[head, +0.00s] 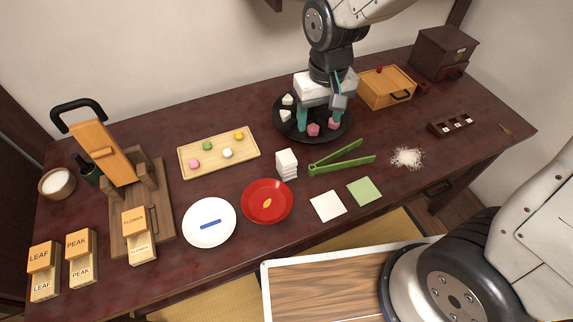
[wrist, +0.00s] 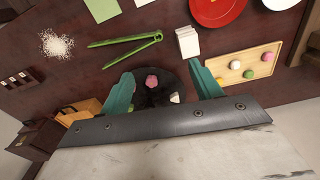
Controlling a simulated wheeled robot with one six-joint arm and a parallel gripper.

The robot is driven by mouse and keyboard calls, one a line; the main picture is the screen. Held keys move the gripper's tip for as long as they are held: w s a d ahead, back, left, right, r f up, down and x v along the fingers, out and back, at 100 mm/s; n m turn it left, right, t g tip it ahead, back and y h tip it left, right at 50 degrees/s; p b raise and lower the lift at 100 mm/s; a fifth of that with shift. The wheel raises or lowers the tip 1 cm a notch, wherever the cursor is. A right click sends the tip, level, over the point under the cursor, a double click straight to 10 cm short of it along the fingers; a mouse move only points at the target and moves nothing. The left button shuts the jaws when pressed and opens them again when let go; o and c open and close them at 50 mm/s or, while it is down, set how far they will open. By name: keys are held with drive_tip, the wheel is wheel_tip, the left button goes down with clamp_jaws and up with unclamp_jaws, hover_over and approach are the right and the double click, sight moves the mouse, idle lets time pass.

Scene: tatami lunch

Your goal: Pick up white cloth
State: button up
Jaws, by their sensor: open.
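The white cloth (head: 328,206) is a flat square on the dark table near its front edge, left of a similar green cloth (head: 364,191). In the wrist view the green cloth (wrist: 102,9) lies at the top edge, and only a sliver of the white cloth (wrist: 143,2) shows beside it. My gripper (head: 320,118) is open, pointing down over the round black tray (head: 283,122) at the back, well away from the white cloth. In the wrist view its teal fingers (wrist: 160,75) stand apart, with a pink piece (wrist: 152,81) on the tray between them.
White grains (head: 407,157) lie to the right. A wooden box (head: 386,88) stands beside my gripper.

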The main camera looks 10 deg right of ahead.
hover_over(286, 157)
drive_tip(key=shift+n, duration=0.4)
drive_tip(key=f, duration=1)
drive_tip(key=shift+s+f, duration=0.15)
drive_tip(key=shift+s, duration=0.15)
drive_tip(key=f, duration=0.7)
drive_tip(key=shift+w+f, duration=0.35)
drive_tip(key=shift+f, duration=0.05)
drive_tip(key=c, duration=1.1)
